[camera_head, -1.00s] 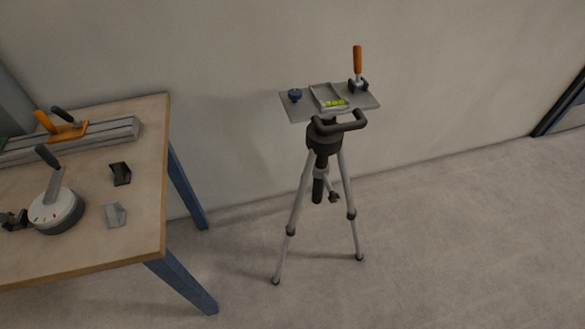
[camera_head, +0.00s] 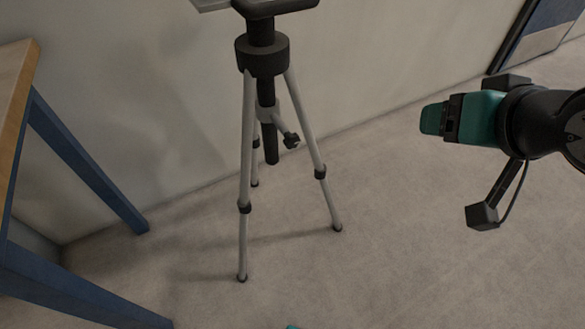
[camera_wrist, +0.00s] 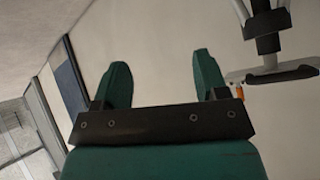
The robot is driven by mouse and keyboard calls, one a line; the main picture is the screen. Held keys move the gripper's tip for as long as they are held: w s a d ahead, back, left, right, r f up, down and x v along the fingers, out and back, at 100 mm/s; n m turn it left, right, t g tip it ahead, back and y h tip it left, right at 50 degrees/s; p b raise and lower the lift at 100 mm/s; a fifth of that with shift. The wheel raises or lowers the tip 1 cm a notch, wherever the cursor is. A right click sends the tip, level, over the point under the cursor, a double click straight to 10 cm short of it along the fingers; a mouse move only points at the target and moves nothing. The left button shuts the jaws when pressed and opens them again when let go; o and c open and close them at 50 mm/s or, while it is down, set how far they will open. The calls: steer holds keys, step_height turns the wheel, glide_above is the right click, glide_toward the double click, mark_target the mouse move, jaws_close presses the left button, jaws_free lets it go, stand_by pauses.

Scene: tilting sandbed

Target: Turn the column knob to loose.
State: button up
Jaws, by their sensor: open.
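In the head view the column knob (camera_head: 291,140) is a small dark knob on a short stem, at the right side of the tripod's column (camera_head: 270,135) below the dark hub. My gripper (camera_head: 432,118) is to the right of the tripod, apart from it, pointing left. In the wrist view its two green fingers (camera_wrist: 160,85) are spread with nothing between them.
The tripod's silver legs (camera_head: 246,165) spread over the grey floor. A table with blue legs (camera_head: 75,150) stands at the left. A pale wall is close behind the tripod, and a dark-framed door (camera_head: 530,35) is at the upper right. The floor between tripod and gripper is clear.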

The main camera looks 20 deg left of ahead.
steer(key=w+a+f+n+t+y+b, duration=0.1)
steer(key=a+f+t+y+b, duration=0.15)
steer(key=f+b, duration=0.45)
steer(key=a+f+n+t+y+b, duration=0.1)
steer(key=a+f+b, duration=0.3)
steer(key=f+b, duration=0.3)
steer(key=n+y+b, duration=0.4)
steer(key=y+b, duration=0.2)
steer(key=b, duration=0.2)
glide_toward(294, 144)
steer(key=shift+h, duration=0.25)
steer(key=p+x, duration=0.3)
steer(key=p, duration=0.1)
steer(key=p+x, duration=0.4)
steer(key=p, duration=0.1)
steer(key=p+x, duration=0.4)
steer(key=p, duration=0.1)
steer(key=shift+a+r, duration=0.1)
steer(key=shift+r, duration=0.15)
steer(key=shift+w+a+f+p, duration=0.1)
steer(key=shift+w+a+p, duration=0.25)
steer(key=shift+a, duration=0.25)
steer(key=shift+c, duration=0.3)
steer(key=c, duration=0.9)
